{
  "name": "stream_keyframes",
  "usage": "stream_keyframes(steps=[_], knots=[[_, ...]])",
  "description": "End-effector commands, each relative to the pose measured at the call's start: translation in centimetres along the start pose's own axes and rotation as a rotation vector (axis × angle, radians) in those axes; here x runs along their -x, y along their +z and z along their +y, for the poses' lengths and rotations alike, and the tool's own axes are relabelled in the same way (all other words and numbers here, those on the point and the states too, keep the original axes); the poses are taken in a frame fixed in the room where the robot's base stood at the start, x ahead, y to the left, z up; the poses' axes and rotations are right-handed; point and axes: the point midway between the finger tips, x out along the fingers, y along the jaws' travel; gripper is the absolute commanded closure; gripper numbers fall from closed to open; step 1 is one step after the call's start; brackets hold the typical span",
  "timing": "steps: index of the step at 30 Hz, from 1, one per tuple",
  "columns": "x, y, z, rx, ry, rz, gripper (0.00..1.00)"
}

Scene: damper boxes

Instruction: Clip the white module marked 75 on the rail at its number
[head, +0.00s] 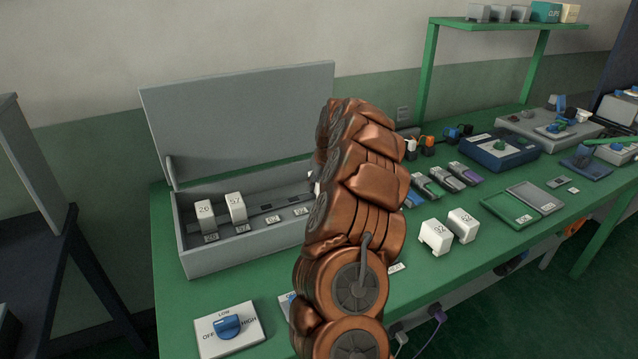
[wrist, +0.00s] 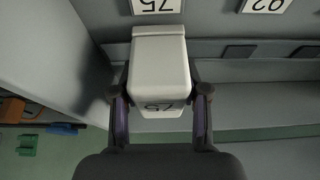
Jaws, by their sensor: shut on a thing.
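The white module marked 75 (wrist: 160,62) is between the two fingers of my gripper (wrist: 160,98) in the wrist view, its number upside down. The fingers are shut on its sides. A label marked 75 (wrist: 157,5) shows just past the module's far end, partly cut off by the picture edge. I cannot tell whether the module touches the rail. The rail (head: 268,207) runs inside this open box.
Two white modules, 26 (head: 205,216) and 57 (head: 236,208), stand on the rail at left. Two more loose white modules (head: 436,237) (head: 463,225) are on the green table. A dial panel (head: 228,330) is in front. The box's end wall (wrist: 45,50) is close by in the wrist view.

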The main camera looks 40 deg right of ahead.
Motion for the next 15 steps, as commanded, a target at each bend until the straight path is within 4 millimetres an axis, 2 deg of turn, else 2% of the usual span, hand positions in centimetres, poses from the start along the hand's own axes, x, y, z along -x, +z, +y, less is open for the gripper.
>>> stream_keyframes(steps=[10, 11, 15], knots=[[-0.7, 0.31, 0.0, 0.0, 0.0, 0.0, 1.0], [-0.71, 0.32, 0.0, 0.0, 0.0, 0.0, 0.54], [-0.66, 0.3, -0.01, 0.0, 0.0, 0.0, 0.4]])
